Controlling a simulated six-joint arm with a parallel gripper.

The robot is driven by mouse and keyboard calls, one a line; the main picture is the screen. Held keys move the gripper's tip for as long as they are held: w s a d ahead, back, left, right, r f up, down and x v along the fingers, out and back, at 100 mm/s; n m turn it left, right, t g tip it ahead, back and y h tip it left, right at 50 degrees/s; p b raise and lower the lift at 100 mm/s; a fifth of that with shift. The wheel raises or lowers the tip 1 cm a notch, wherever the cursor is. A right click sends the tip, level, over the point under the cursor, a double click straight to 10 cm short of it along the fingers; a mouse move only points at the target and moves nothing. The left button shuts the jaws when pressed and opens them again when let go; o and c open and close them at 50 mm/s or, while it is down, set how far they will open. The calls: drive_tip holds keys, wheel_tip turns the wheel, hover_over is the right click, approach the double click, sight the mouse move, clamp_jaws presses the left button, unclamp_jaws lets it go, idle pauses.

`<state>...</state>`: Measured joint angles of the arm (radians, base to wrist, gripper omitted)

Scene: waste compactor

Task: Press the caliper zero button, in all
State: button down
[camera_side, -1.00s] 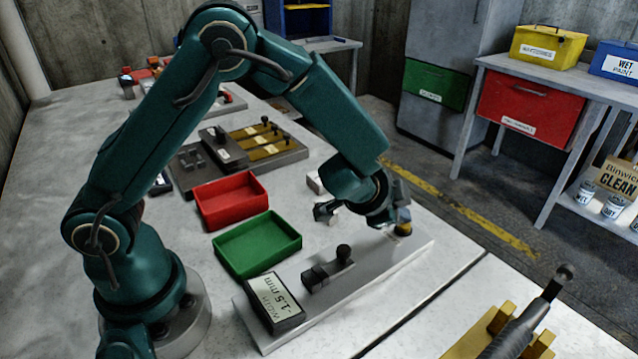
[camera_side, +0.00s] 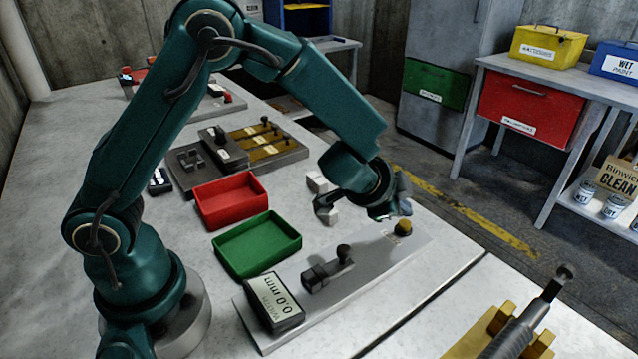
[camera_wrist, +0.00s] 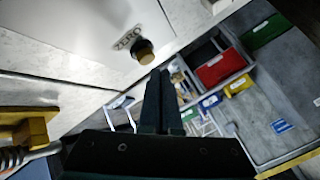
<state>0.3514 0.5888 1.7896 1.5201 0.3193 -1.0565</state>
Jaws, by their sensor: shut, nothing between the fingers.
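The caliper lies along the grey bench, a grey plate (camera_side: 372,279) with a dark slider and black knob (camera_side: 343,254). Its display (camera_side: 277,302) reads 0.0 mm. The zero button (camera_side: 403,228), a round amber-and-black knob, is at the plate's far right end. It also shows in the wrist view (camera_wrist: 143,52), beside the printed word ZERO. My gripper (camera_wrist: 160,75) is shut and empty, its two fingers together. In the side view it hangs above the zero button, apart from it, and its fingertips are partly hidden by the wrist.
A green tray (camera_side: 258,268) and a red tray (camera_side: 232,221) stand left of the caliper. Small pale blocks (camera_side: 316,182) lie near my wrist. A dark fixture with yellow slots (camera_side: 268,146) is farther back. A brass stand with a tool (camera_side: 520,330) is at front right.

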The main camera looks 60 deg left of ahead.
drive_tip(key=shift+r, duration=0.15)
drive_tip(key=shift+r, duration=2.4)
drive_tip(key=s+a+r+n+t+y, duration=0.1)
drive_tip(key=s+a+r+n, duration=0.25)
drive_tip(key=r, duration=0.25)
drive_tip(key=s+a+r+n+y, duration=0.1)
drive_tip(key=s+a+r+n, duration=0.15)
drive_tip(key=s+r, duration=0.2)
drive_tip(key=s+d+f+n+g+h, duration=0.1)
drive_tip(key=s+f+g, duration=0.1)
drive_tip(key=s, duration=0.6)
drive_tip(key=s+d+f+g+h, duration=0.1)
drive_tip(key=s+f+g+h, duration=0.1)
drive_tip(key=s, duration=0.6)
drive_tip(key=shift+s+d+f+n+g, duration=0.15)
drive_tip(key=shift+s+f+n+g, duration=0.15)
drive_tip(key=shift+f+n, duration=0.15)
